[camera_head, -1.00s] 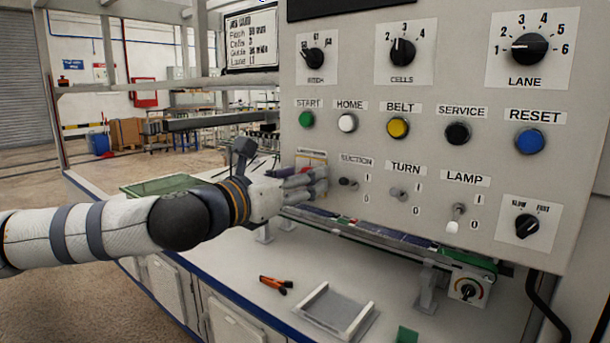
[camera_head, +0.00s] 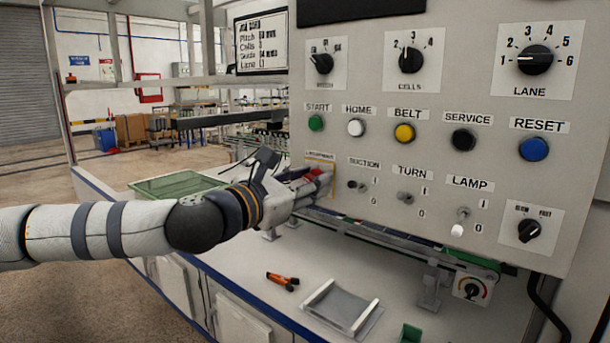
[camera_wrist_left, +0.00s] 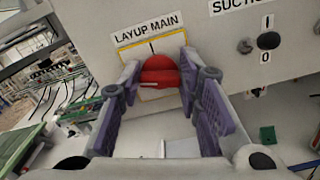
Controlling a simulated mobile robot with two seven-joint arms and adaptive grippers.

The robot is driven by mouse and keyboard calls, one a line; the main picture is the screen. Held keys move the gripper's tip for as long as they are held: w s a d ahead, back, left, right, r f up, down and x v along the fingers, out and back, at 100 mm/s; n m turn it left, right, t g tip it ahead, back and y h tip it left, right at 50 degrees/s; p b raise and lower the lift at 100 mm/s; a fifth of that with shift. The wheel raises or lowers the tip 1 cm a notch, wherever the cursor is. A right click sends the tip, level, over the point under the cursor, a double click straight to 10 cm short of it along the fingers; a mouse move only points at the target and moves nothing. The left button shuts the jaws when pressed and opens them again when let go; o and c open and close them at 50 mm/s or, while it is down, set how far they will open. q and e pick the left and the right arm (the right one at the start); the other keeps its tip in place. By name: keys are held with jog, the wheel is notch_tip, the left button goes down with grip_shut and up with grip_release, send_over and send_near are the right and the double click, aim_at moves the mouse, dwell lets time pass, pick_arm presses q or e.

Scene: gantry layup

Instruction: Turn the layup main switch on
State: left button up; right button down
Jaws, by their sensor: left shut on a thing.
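The layup main switch is a red rotary knob (camera_wrist_left: 160,72) on a yellow-edged plate under the label LAYUP MAIN (camera_wrist_left: 150,30) in the left wrist view. In the head view a bit of the red knob (camera_head: 313,174) shows between my fingers at the panel's lower left. My left gripper (camera_head: 318,180) reaches the panel there. In the left wrist view its two purple-padded fingers (camera_wrist_left: 160,80) stand on either side of the knob, shut on it. The knob's lower part is partly hidden. My right gripper is not in view.
The suction switch (camera_head: 357,186), turn switch (camera_head: 406,198) and lamp switch (camera_head: 461,222) sit right of the knob. A conveyor (camera_head: 400,248) runs below the panel. Orange-handled pliers (camera_head: 282,280), a grey tray (camera_head: 341,306) and a green bin (camera_head: 178,186) lie on the bench.

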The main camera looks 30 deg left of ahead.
pick_arm(q)
jog(key=m, duration=0.2)
jog(key=m+p, duration=0.2)
jog(key=m, duration=0.1)
jog(key=shift+d+r+m, duration=0.1)
jog(key=shift+r+m, duration=0.2)
jog(key=m+p, duration=0.1)
jog(key=m, duration=0.1)
jog(key=shift+m, duration=0.4)
jog(key=shift+f+m+p, duration=0.15)
jog(key=shift+m+p, duration=0.2)
jog(key=shift+m, duration=0.45)
jog(key=shift+f+m, duration=0.1)
jog(key=shift+m, duration=0.7)
jog(key=shift+f+m, duration=0.15)
jog(key=shift+m, duration=1.25)
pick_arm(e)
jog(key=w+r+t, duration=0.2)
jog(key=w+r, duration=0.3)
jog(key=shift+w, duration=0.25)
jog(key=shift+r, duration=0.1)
pick_arm(q)
jog(key=o, duration=1.1)
jog(key=shift+w, duration=0.1)
jog(key=shift+o, duration=0.2)
jog(key=shift+f, duration=0.1)
